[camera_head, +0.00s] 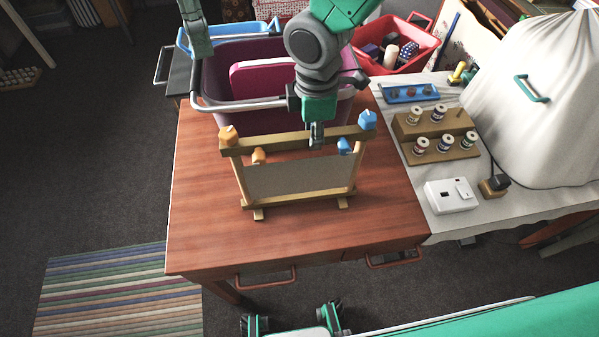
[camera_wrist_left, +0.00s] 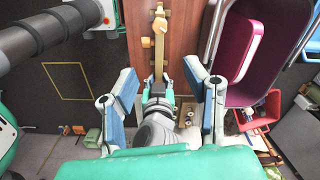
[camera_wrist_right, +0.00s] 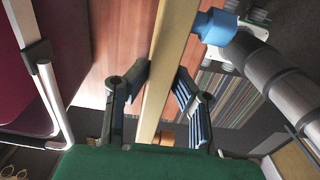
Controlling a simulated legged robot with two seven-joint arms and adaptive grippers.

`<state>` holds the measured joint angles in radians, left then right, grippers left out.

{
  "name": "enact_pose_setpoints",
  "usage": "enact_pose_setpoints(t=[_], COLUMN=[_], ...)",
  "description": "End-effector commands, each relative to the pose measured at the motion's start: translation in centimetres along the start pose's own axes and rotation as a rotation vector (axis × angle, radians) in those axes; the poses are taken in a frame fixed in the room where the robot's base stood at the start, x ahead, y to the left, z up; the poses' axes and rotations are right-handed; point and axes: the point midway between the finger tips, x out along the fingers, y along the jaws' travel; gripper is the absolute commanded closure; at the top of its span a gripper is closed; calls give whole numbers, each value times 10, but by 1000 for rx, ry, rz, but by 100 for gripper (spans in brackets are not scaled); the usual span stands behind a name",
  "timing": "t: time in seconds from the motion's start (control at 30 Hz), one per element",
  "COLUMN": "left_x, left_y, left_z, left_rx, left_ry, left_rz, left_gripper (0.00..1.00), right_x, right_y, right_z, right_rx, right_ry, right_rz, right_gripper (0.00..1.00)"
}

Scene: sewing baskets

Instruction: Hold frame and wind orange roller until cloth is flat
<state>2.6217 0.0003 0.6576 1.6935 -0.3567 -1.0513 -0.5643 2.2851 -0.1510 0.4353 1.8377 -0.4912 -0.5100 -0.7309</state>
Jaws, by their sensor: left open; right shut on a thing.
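The wooden frame (camera_head: 290,140) stands upright on the brown table, with a grey-beige cloth (camera_head: 295,178) stretched across it. Orange end knobs (camera_head: 229,134) are at its left, one higher and one lower. Blue knobs (camera_head: 367,118) are at its right. My right gripper (camera_head: 316,135) is shut on the top bar, between the knobs; the right wrist view shows the bar (camera_wrist_right: 168,60) between its fingers.
A purple basket (camera_head: 235,65) stands close behind the frame. To the right are a spool rack (camera_head: 437,130), a white box (camera_head: 451,196), a blue tray (camera_head: 409,93) and a covered machine (camera_head: 550,90). The table front (camera_head: 300,235) is clear. A striped rug (camera_head: 120,295) lies on the floor.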

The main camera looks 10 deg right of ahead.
Motion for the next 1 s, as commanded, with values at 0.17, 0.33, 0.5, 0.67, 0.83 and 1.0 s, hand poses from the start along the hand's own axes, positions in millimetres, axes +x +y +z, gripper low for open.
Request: enact_pose_setpoints(t=[0.17,0.33,0.5,0.67,0.83,1.0], left_x=[-13,-15,-15,-15,-15,-15], left_y=[0,0,0,0,0,0], left_z=[0,0,0,0,0,0], left_rx=[0,1,0,0,0,0], left_ry=[1,0,0,-1,-1,-1], left_rz=[-1,0,0,0,0,0], left_gripper=[59,59,59,59,59,59], right_x=[0,0,0,0,-1,-17], right_y=[0,0,0,0,0,1], right_z=[0,0,0,0,0,0], right_rx=[0,0,0,0,0,2], right_ry=[0,0,0,0,0,1], right_rz=[0,0,0,0,0,3], right_gripper=[100,100,59,56,56,56])
